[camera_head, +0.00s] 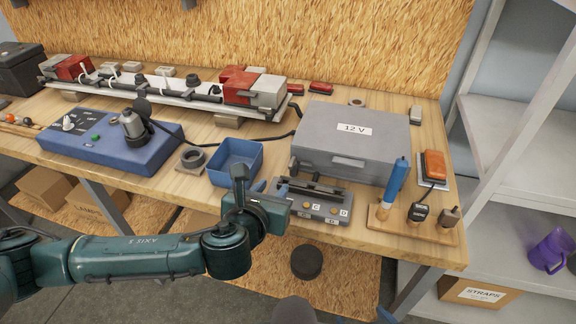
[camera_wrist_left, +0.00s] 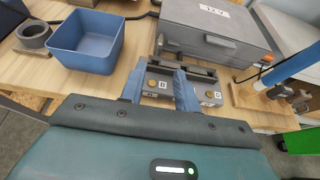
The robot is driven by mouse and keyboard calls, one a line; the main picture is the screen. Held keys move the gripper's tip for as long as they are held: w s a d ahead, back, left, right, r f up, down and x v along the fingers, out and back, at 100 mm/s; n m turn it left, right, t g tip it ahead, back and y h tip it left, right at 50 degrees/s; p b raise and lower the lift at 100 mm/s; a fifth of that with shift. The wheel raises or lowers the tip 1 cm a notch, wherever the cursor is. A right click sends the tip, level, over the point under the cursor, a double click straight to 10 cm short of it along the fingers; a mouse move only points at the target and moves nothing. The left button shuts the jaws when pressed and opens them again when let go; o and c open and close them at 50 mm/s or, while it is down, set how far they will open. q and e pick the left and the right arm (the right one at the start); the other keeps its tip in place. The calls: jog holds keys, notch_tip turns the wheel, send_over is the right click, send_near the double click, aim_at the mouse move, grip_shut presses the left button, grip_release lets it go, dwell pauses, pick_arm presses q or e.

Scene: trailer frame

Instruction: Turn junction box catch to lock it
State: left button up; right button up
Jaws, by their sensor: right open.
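The junction box (camera_head: 318,212) is a small grey box with a dark bar on top and lettered round catches on its front. It sits near the table's front edge. In the left wrist view the junction box (camera_wrist_left: 208,92) shows labels B and C and brass-coloured knobs. My left gripper (camera_head: 270,186) is at the box's left end. Its blue fingers (camera_wrist_left: 160,90) stand apart, with the B part of the front showing between them. I cannot tell whether they touch it. A blue tip at the bottom edge looks like part of my right gripper (camera_head: 385,315), mostly out of frame.
A large grey 12 V case (camera_head: 350,150) stands right behind the box. A blue bin (camera_head: 236,162) is to the left. A wooden stand (camera_head: 412,222) with a blue cylinder and dark plugs is to the right. A blue control panel (camera_head: 110,140) lies farther left.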

aim_at(290, 164)
pick_arm(q)
jog(key=x, duration=1.2)
jog(key=shift+w+d+f+p, duration=0.15)
jog(key=shift+w+f+p, duration=0.1)
jog(key=shift+w+p, duration=0.05)
grip_shut()
